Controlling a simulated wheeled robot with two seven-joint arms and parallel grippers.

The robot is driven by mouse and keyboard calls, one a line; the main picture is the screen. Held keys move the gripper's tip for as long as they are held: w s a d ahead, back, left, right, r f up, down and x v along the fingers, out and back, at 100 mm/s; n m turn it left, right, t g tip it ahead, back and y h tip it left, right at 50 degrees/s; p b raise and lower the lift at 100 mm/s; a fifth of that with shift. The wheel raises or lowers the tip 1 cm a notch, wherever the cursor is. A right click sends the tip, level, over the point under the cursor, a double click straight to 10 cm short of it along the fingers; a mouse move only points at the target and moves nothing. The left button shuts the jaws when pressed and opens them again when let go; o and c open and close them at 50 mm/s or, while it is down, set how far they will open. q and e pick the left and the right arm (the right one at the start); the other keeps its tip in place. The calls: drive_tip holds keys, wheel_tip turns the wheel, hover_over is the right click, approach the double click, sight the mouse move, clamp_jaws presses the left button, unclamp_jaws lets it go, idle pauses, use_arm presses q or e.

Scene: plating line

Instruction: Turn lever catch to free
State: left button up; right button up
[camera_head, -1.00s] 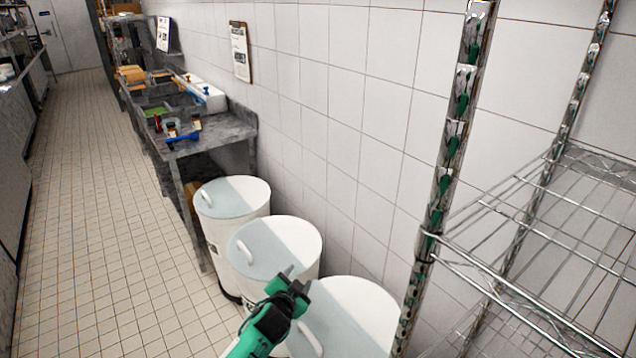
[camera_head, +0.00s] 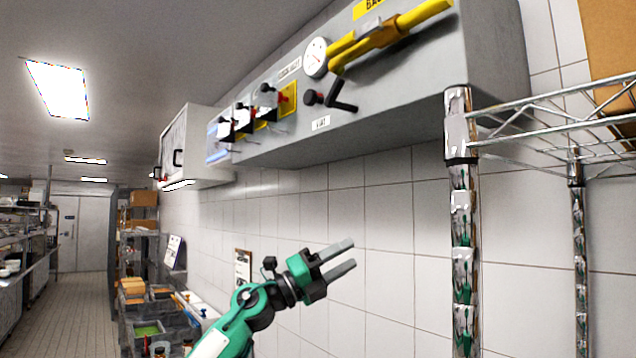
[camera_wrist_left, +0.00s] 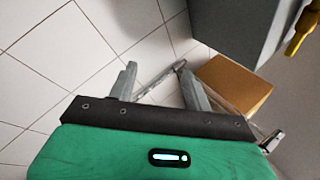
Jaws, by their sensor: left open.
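A grey panel box (camera_head: 400,110) hangs high on the tiled wall. On it sit a long yellow lever (camera_head: 425,15), a round white gauge (camera_head: 316,57) and a black crank-shaped lever (camera_head: 343,93) with a dark knob. Which of these is the lever catch, I cannot tell. Several small black-handled catches (camera_head: 266,101) with yellow and red parts sit further left. My left gripper (camera_head: 353,254) is open and empty, below the panel and apart from it. In the left wrist view its fingers (camera_wrist_left: 156,67) are spread, with part of the yellow lever (camera_wrist_left: 303,32) at the top right.
A chrome wire shelf post (camera_head: 463,220) stands to the right of my left gripper. A cardboard box (camera_head: 605,45) is on the upper shelf (camera_head: 550,105). A white cabinet (camera_head: 190,145) hangs further left. A clipboard (camera_head: 243,268) is on the wall. The floor aisle (camera_head: 75,315) at left is clear.

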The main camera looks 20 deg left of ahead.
use_arm(q)
drive_tip(key=s+a+r+m+g+y, duration=0.1)
drive_tip(key=s+r+m, duration=0.25)
drive_tip(key=r, duration=0.45)
drive_tip(key=s+a+r+m+g+y, duration=0.1)
drive_tip(key=s+r+m, duration=0.25)
drive_tip(key=r, duration=0.45)
drive_tip(key=t+y+p, duration=0.2)
drive_tip(key=t+y, duration=0.2)
drive_tip(key=y, duration=0.3)
approach(307, 97)
drive_tip(key=shift+n, duration=0.4)
drive_tip(key=p+x, duration=0.5)
drive_tip(key=x, duration=0.7)
drive_tip(key=shift+r+p, duration=0.1)
drive_tip(key=shift+p, duration=0.25)
drive_tip(key=shift+w+d, duration=0.15)
drive_tip(key=shift+w, duration=0.15)
drive_tip(key=c, duration=1)
